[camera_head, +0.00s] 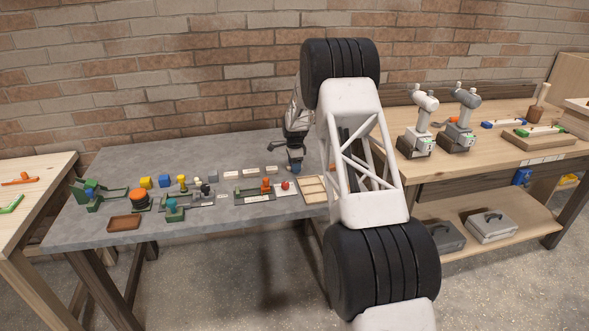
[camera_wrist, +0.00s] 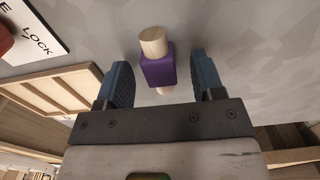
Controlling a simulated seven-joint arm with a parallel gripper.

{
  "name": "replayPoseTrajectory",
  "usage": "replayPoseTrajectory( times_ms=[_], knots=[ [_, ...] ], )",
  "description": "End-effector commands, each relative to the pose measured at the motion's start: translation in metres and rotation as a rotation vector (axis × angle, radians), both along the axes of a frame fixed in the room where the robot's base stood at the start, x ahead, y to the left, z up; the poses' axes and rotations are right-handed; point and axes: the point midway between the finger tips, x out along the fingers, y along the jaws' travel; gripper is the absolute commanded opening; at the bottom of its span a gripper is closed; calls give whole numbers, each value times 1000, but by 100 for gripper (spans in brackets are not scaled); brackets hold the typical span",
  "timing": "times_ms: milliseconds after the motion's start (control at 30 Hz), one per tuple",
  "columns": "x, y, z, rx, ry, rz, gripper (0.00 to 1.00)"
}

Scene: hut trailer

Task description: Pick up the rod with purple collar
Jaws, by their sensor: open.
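The rod with purple collar (camera_wrist: 153,42) shows in the wrist view, a pale wooden rod with a square purple collar around its middle. It lies between the two blue-grey fingers of my gripper (camera_wrist: 161,80), with a gap on each side. The gripper is open and holds nothing. In the head view my gripper (camera_head: 294,168) is low over the right part of the grey table (camera_head: 240,215). The rod cannot be made out there.
A wooden divided tray (camera_head: 313,190) is close left of my gripper in the wrist view, beside a white card marked "LOCK" (camera_wrist: 35,30). Several fixtures and blocks fill the table's left and middle. A wooden bench (camera_head: 480,165) with two power drills stands to the right.

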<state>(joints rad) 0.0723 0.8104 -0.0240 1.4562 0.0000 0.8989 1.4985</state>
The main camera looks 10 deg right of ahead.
Motion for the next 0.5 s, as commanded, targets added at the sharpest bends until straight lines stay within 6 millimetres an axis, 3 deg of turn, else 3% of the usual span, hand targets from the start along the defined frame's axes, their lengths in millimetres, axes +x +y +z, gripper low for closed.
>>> replayPoseTrajectory(
  times_ms=[200, 500],
  knots=[
    [0, 0, 0, 0, 0, 0, 60],
    [0, 0, 0, 0, 0, 0, 14]
  ],
)
